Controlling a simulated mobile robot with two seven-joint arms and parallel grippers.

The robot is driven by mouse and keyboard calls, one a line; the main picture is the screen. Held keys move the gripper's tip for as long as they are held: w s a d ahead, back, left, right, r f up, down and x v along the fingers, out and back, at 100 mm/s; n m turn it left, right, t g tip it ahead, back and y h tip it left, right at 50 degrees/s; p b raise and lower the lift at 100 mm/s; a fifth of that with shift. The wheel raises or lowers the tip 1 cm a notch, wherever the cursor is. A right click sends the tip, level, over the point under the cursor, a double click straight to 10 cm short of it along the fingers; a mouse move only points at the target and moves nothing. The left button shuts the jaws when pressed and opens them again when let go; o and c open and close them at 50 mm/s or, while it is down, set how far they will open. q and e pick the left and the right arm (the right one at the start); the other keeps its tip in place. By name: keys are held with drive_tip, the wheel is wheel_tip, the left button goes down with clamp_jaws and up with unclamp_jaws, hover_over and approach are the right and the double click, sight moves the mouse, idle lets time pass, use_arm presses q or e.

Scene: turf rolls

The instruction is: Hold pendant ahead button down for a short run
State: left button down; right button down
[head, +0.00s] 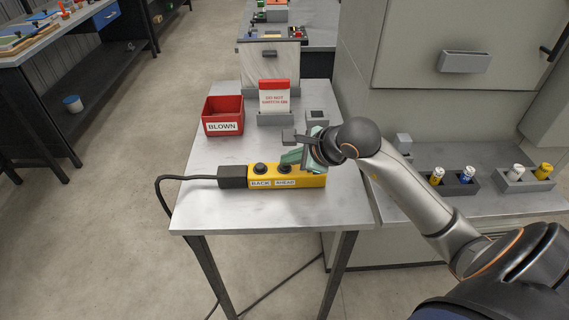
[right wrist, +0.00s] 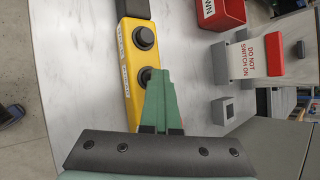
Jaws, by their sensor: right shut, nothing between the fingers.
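The yellow pendant (head: 315,181) lies on the metal table with a black cable from its left end. It has two round black buttons: the back button (head: 260,168) on the left and the ahead button (head: 285,169) on the right, with labels on the front face. In the right wrist view the pendant (right wrist: 134,99) runs up the picture, the ahead button (right wrist: 147,75) being nearer me. My right gripper (head: 286,158) is shut and empty, its green fingertips (right wrist: 161,72) at the ahead button, partly covering it. Whether they touch or press it, I cannot tell. My left gripper is not in view.
Behind the pendant stand a red bin marked BLOWN (head: 223,128), a red-and-white DO NOT SWITCH ON sign (head: 274,97) in a grey holder, and a small grey block (head: 317,116). A large grey cabinet (head: 440,110) rises at right. The table's front left is clear.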

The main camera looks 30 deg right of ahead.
idle(0.8)
drive_tip(key=shift+r+p, duration=0.45)
drive_tip(key=shift+r, duration=0.4)
wheel_tip(320, 180, up, 5)
drive_tip(key=p, duration=0.3)
idle(0.6)
